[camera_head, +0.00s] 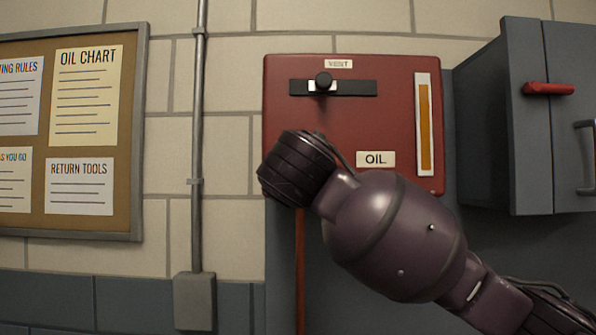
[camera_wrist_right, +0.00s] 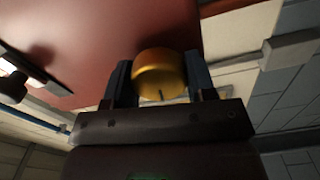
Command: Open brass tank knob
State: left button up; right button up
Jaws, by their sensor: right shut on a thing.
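The brass knob (camera_wrist_right: 160,75) shows in the right wrist view as a round, gold-coloured knob with a dark mark on its face, against the red tank. My right gripper (camera_wrist_right: 161,82) is shut on it, one dark finger on each side. In the head view, my right arm reaches in from the lower right to the front of the red OIL tank (camera_head: 345,125). The wrist hides the knob and the fingers there. My left gripper is not in view.
The tank has a black VENT slider (camera_head: 323,82) near its top and an amber sight gauge (camera_head: 425,125) at right. A grey cabinet (camera_head: 525,120) with a red handle (camera_head: 549,88) stands at right. A notice board (camera_head: 140,135) and a pipe (camera_head: 197,130) are at left.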

jog(key=shift+n, duration=0.8)
jog(key=shift+f, duration=0.1)
jog(key=o, duration=0.9)
jog(key=s+b, duration=0.2)
jog(key=s, duration=0.9)
jog(key=shift+w, duration=0.1)
